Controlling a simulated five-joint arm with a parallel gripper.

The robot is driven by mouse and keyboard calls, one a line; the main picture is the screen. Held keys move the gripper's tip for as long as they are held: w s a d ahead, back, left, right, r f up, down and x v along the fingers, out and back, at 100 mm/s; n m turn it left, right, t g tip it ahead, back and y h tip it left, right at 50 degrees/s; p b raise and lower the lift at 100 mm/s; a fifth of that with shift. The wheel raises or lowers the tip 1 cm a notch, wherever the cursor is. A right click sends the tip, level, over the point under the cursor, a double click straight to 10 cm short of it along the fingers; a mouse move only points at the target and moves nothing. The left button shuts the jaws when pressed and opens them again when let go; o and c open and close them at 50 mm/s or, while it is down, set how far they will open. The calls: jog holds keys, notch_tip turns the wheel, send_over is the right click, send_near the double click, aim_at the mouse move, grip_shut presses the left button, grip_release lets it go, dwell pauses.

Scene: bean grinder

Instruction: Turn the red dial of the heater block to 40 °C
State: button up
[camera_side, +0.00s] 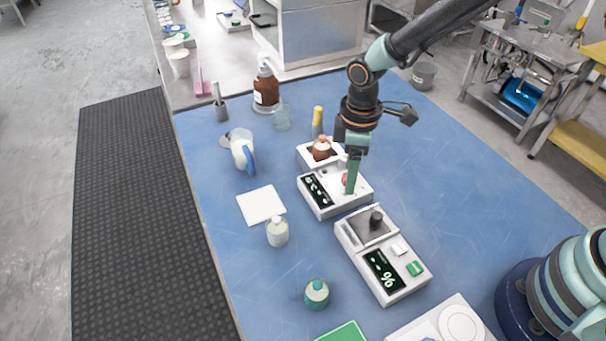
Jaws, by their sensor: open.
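The heater block (325,205) is a white device with a dark display (317,191), on the blue mat near the middle of the side view. The display reading is too small to make out.
A white grinder-like device (400,287) with a display and green button stands just in front. A white bottle (277,232), a teal-capped bottle (316,294), a white sheet (261,205) and a jug (242,150) are to the left. The blue mat (470,170) is clear at right.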

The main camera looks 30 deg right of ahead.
jog(key=shift+f, duration=0.1)
grip_shut()
jog(key=shift+m, duration=0.3)
jog(key=m, duration=0.3)
jog(key=shift+a, duration=0.1)
jog(key=shift+m, duration=2.5)
grip_release()
